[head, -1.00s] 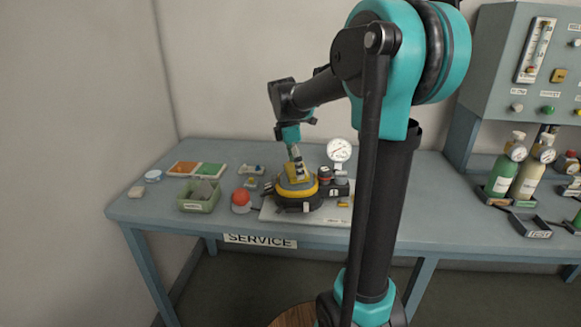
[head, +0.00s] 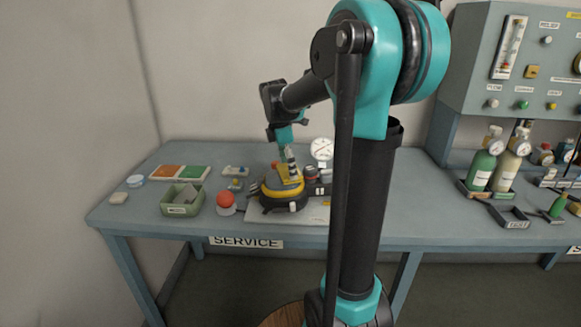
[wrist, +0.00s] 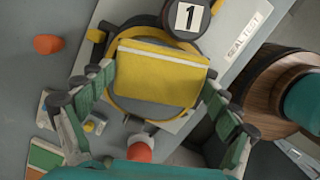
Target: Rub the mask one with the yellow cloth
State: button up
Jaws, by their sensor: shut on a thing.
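The yellow cloth (head: 288,173) is folded and shows as a broad pad with a pale stripe in the wrist view (wrist: 160,74). My gripper (head: 290,158) is shut on the cloth, with its fingers at the cloth's two sides in the wrist view (wrist: 150,92). Mask one (head: 282,198) is a black mask with a yellow ring, under the cloth on the bench. Its round black part with the label "1" (wrist: 187,17) shows beyond the cloth. The cloth hides much of the mask, and I cannot tell how firmly they touch.
A pale "SEAL TEST" board (wrist: 235,52) lies under the mask. A red ball-topped object (head: 226,203) and a green bin (head: 183,200) stand to the left. A round gauge (head: 321,149) stands behind. Bottles (head: 482,169) are at the right.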

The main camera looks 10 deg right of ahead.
aim_at(270, 177)
jog(key=shift+w+a+f, duration=0.1)
jog(key=shift+w+a, duration=0.1)
jog(key=shift+a, duration=0.8)
jog(key=shift+w+a+r, duration=0.1)
jog(key=shift+w+a, duration=0.05)
jog(key=shift+a, duration=0.9)
jog(key=shift+w+a+f, duration=0.1)
jog(key=shift+w+a, duration=0.1)
jog(key=shift+a, duration=1.1)
jog(key=shift+c, duration=1)
jog(key=shift+w+a+r, duration=0.1)
jog(key=shift+a+r, duration=0.05)
jog(key=shift+r, duration=2.85)
jog(key=shift+r, duration=1.5)
